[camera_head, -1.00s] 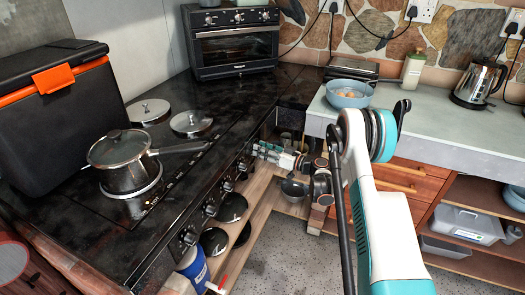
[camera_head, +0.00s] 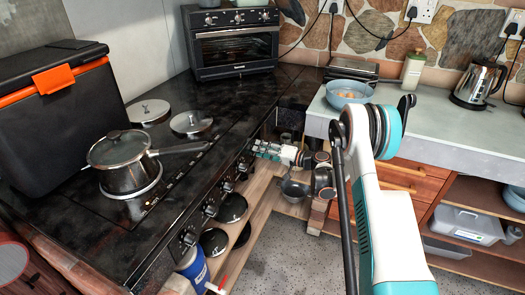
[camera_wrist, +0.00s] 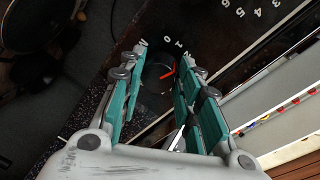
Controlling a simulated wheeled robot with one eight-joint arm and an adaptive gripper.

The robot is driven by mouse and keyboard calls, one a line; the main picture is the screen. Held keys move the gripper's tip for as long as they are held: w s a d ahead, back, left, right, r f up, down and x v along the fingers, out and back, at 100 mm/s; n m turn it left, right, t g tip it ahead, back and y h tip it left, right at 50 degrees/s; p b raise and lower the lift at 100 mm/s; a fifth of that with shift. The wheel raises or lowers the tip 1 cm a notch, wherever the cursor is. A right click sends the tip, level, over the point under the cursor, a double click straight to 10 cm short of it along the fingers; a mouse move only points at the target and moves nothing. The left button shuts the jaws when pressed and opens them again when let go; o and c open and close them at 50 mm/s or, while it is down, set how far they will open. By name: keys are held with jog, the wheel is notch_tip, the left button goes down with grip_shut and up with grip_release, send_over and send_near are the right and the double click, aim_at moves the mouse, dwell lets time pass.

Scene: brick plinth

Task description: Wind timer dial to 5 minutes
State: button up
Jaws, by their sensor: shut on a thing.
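The timer dial (camera_wrist: 155,72) shows in the wrist view as a dark round knob with a red pointer mark, set in a dark panel with pale numerals around it. The red mark points toward the right finger. My gripper (camera_wrist: 161,78) has one teal finger on each side of the dial and is shut on it. In the head view my gripper (camera_head: 257,148) reaches the far end of the black stove's front (camera_head: 190,225), where its fingertips hide the dial. I cannot read the exact setting.
More control knobs (camera_head: 210,208) line the stove front. A lidded pot (camera_head: 125,165) stands on a hob plate. A toaster oven (camera_head: 235,45) is at the back. A blue bowl (camera_head: 349,93) sits on the grey counter (camera_head: 430,120) beside my arm. Lower shelves lie close under my gripper.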

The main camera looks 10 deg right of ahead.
jog(key=shift+w+d+m+g+y, duration=0.1)
jog(key=shift+m+g+y, duration=0.2)
jog(key=shift+m, duration=1.85)
jog(key=shift+w+m+g+y, duration=0.1)
jog(key=shift+m+g, duration=0.25)
jog(key=shift+m, duration=1.75)
jog(key=shift+d+m+g+y, duration=0.1)
jog(key=shift+m+g+y, duration=0.2)
jog(key=shift+m, duration=1.85)
jog(key=o, duration=1.1)
jog(key=v, duration=1.1)
jog(key=shift+s+d, duration=0.2)
jog(key=shift+d, duration=0.15)
